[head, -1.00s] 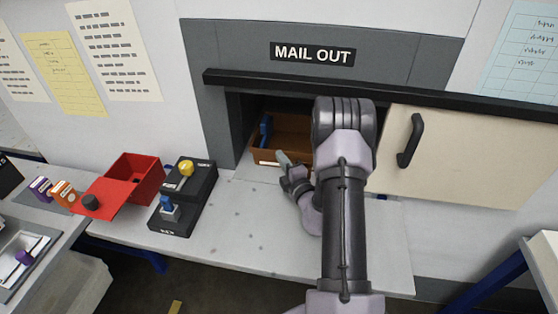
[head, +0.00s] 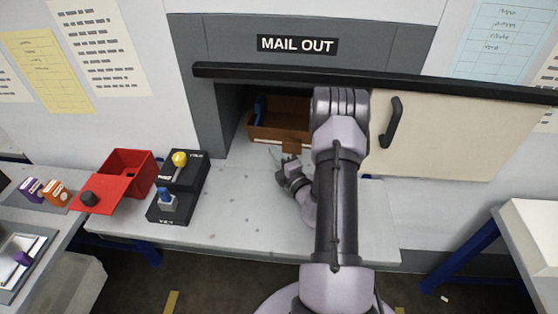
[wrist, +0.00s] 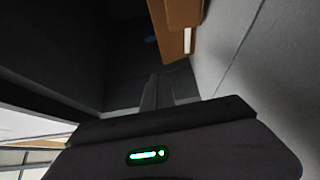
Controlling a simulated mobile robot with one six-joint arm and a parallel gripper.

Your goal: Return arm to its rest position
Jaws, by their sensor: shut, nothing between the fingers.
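My gripper (head: 276,157) is shut and empty, just in front of the mail-out opening and below the wooden tray. My arm reaches up from the bottom of the head view and bends down and left to the gripper. In the wrist view the shut fingers (wrist: 156,92) point into the dark opening. The brown wooden tray (head: 263,133) stands inside the opening with a blue item (head: 260,109) at its left. My arm hides the tray's right part. The tray's corner also shows at the top of the wrist view (wrist: 172,22).
A cream sliding door (head: 455,140) with a black handle (head: 391,122) covers the right of the opening. On the grey table (head: 225,210) stand a red box (head: 128,172) with its lid (head: 108,194) and a black lever unit (head: 180,172). The table front left of my arm is clear.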

